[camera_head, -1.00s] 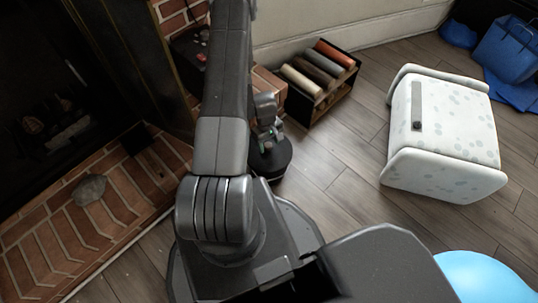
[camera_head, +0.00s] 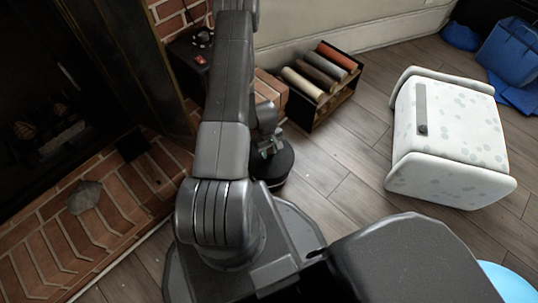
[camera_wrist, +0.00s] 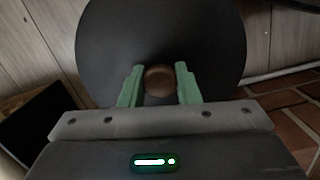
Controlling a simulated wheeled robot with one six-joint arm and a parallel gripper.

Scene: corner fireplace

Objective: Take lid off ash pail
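The ash pail (camera_head: 275,172) is dark and round and stands on the floor beside the hearth, partly hidden by my arm. In the wrist view its round black lid (camera_wrist: 160,30) fills the upper middle, with a brown knob (camera_wrist: 159,80) at its centre. My gripper (camera_wrist: 159,75) has its green fingers on either side of the knob, with a visible gap on each side. It is open. In the head view the gripper (camera_head: 268,146) is just above the pail, mostly hidden behind the arm. I cannot tell whether the lid is seated on the pail.
The brick hearth (camera_head: 120,205) is left, with a grey stone (camera_head: 85,197) on it. A rack of coloured rolls (camera_head: 322,85) stands behind the pail. A white spotted cabinet (camera_head: 450,140) is right, with blue bins (camera_head: 510,55) beyond. Wood floor between is clear.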

